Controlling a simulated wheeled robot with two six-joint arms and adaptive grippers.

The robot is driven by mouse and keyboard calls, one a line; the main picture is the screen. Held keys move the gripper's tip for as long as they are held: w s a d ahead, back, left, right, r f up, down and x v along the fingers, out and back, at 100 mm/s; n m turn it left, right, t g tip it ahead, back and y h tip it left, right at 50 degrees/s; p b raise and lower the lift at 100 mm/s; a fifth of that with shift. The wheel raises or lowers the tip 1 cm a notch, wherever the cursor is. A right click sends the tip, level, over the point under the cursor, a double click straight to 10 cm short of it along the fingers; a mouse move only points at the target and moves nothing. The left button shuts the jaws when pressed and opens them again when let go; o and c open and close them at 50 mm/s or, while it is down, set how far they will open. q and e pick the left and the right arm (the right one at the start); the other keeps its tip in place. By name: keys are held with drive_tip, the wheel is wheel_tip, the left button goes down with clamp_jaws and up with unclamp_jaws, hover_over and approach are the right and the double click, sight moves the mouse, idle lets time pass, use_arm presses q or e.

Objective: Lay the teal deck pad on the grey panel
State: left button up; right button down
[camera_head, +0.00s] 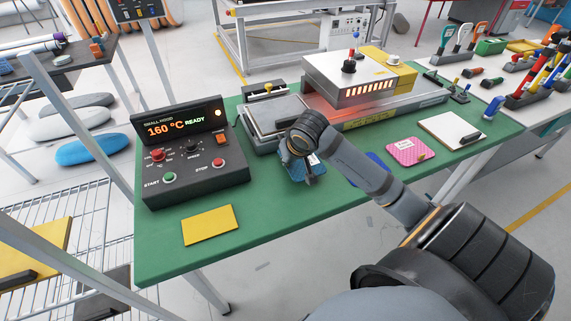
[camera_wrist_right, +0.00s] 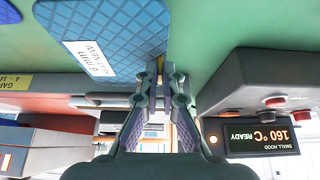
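The teal deck pad (camera_head: 293,168), a blue-green textured sheet with a white label, is under my right wrist and partly covered by it. In the right wrist view the pad (camera_wrist_right: 110,25) fills the upper left, its edge at my fingertips. My right gripper (camera_wrist_right: 161,75) has its fingers close together and appears shut on the pad's edge; the exact contact is hard to see. The grey panel (camera_head: 268,115) appears to lie on the low bed behind the pad, left of the hood, partly hidden by my wrist. My left gripper is out of view.
A control console (camera_head: 188,150) reading 160 °C stands left of the bed. A hood (camera_head: 350,78) with a glowing red opening stands behind. A yellow pad (camera_head: 210,225), a blue pad (camera_head: 371,164), a pink pad (camera_head: 410,151) and a white pad (camera_head: 447,131) lie on the green table (camera_head: 265,225).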

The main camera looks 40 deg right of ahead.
drive_tip(key=shift+w+d, duration=0.2)
drive_tip(key=shift+w, duration=0.45)
drive_tip(key=shift+w+d, duration=0.15)
drive_tip(key=shift+w, duration=0.45)
drive_tip(key=shift+w+d, duration=0.1)
drive_tip(key=shift+w, duration=0.1)
wheel_tip(320, 180, down, 4)
drive_tip(key=shift+s+r, duration=0.1)
drive_tip(key=shift+r, duration=0.05)
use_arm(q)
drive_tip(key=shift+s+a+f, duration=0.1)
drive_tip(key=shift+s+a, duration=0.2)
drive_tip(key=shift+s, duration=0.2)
use_arm(e)
drive_tip(key=c, duration=1.5)
unclamp_jaws()
